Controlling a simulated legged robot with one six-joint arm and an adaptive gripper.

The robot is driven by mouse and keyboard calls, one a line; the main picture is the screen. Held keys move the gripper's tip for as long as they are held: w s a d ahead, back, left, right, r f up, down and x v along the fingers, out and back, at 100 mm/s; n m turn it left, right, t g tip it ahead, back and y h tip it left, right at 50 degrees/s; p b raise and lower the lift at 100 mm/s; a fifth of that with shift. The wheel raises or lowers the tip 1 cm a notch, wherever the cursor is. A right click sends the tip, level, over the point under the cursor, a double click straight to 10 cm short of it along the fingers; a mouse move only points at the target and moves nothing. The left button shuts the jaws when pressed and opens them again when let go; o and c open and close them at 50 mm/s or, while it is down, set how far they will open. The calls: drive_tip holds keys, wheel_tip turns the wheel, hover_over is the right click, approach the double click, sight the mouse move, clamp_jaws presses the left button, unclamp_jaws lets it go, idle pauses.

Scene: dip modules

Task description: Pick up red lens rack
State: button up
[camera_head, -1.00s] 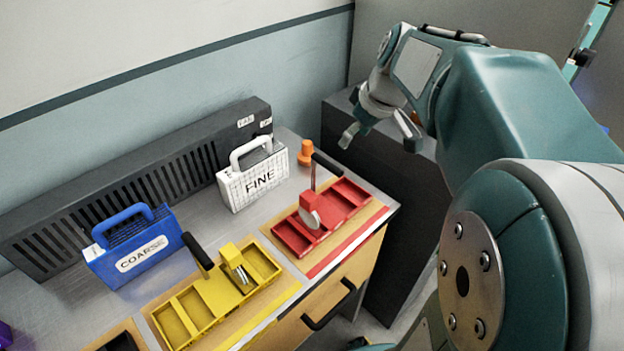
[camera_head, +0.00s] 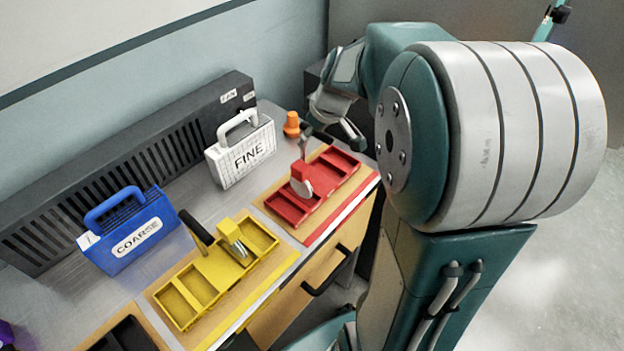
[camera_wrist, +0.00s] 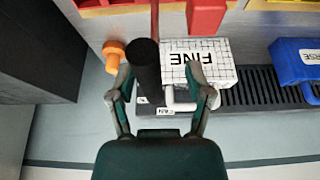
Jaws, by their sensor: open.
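The red lens rack (camera_head: 283,205) is a red tray with compartments, a thin upright post and a black bar handle (camera_head: 322,137). It sits on a wooden board near the right end of the bench. My gripper (camera_head: 340,134) is above the rack, close to the handle. In the wrist view, my gripper (camera_wrist: 158,72) is open, with the black handle (camera_wrist: 146,62) showing between its fingers, nearer the left one. I cannot tell whether a finger touches it. Part of the red tray (camera_wrist: 205,14) shows at the top edge of the wrist view.
A white FINE case (camera_head: 240,153) and an orange knob-like piece (camera_head: 291,125) stand behind the rack. A yellow rack (camera_head: 195,287) and a blue COARSE case (camera_head: 128,232) are to the left. A dark slotted unit (camera_head: 115,175) runs along the wall.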

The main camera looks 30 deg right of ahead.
drive_tip(key=shift+d, duration=0.5)
drive_tip(key=c, duration=0.3)
clamp_jaws()
